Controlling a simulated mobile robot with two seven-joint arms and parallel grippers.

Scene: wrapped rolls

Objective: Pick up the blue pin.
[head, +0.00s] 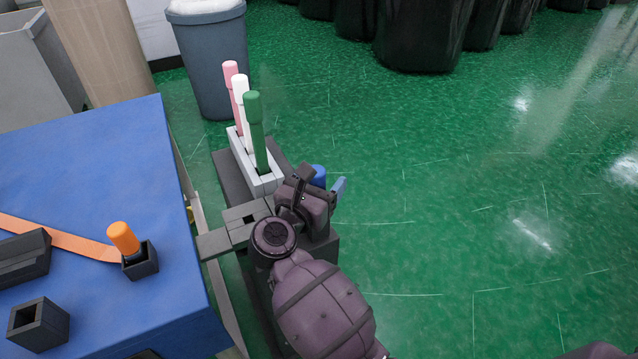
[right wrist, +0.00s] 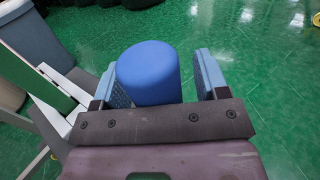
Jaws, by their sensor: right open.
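The blue pin (head: 318,175) shows only its rounded top in the head view, behind my right gripper (head: 321,186). In the right wrist view the blue pin (right wrist: 148,72) stands between the two fingers of my right gripper (right wrist: 162,80). The fingers are open, with the pin close to the left finger and a clear gap to the right finger. I cannot tell whether the left finger touches it. The pin's lower part is hidden by the gripper. My left gripper is not in view.
Pink (head: 231,75), white (head: 241,100) and green (head: 254,130) pins stand in a grey holder (head: 262,187) just beyond the gripper. A blue table (head: 90,180) at left carries an orange pin (head: 123,238) in a dark socket. Green floor on the right is clear.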

